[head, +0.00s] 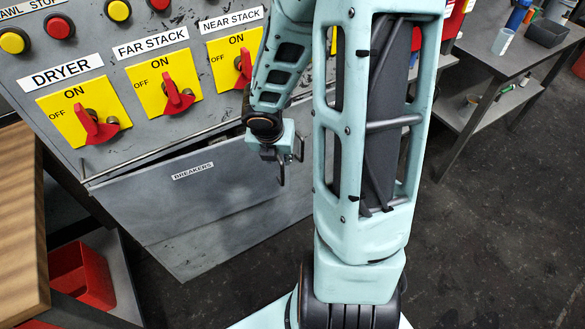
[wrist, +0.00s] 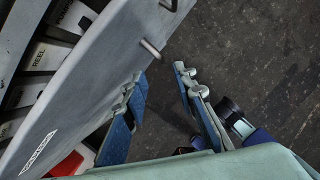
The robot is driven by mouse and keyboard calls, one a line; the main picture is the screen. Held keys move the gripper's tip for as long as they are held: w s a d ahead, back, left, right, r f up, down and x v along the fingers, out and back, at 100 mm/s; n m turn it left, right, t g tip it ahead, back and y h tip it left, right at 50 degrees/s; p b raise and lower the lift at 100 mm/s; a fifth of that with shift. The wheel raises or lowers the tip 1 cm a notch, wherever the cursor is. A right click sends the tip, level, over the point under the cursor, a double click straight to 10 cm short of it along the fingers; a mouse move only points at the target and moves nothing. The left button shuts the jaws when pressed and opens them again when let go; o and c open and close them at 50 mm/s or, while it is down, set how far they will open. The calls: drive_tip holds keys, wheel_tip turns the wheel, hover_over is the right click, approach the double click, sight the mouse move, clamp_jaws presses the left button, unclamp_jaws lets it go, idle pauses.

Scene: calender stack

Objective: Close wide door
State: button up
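The wide grey door (head: 215,190) labelled BREAKERS is on the front of the machine cabinet, below the switch panel. It stands ajar, with a dark gap along its top edge. In the wrist view the door (wrist: 85,85) slants across the left, with labelled breakers (wrist: 40,57) showing behind it. A metal handle post (wrist: 150,48) sticks out from its face. My gripper (head: 288,165) is at the door's right side in the head view. In the wrist view my gripper (wrist: 160,76) has its fingers apart with nothing between them. The left finger is close to the door; I cannot tell whether it touches.
Above the door is a panel with red switches (head: 92,125) on yellow plates and round buttons. A red bin (head: 82,275) and a wooden top (head: 22,225) stand at left. A grey workbench (head: 500,70) is at right. The dark floor (head: 480,220) between is clear.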

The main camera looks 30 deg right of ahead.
sight(282, 171)
drive_tip(key=shift+s+f+b, duration=0.2)
drive_tip(key=shift+f+b, duration=0.1)
drive_tip(key=shift+f, duration=0.05)
drive_tip(key=b+x, duration=0.5)
drive_tip(key=x, duration=0.4)
drive_tip(key=shift+f+b, duration=0.1)
drive_tip(key=shift+b, duration=0.25)
drive_tip(key=shift+w+d+f+b, duration=0.2)
drive_tip(key=shift+w+f+b, duration=0.15)
drive_tip(key=shift+f, duration=0.3)
drive_tip(key=shift+c, duration=0.7)
drive_tip(key=shift+s, duration=0.1)
clamp_jaws()
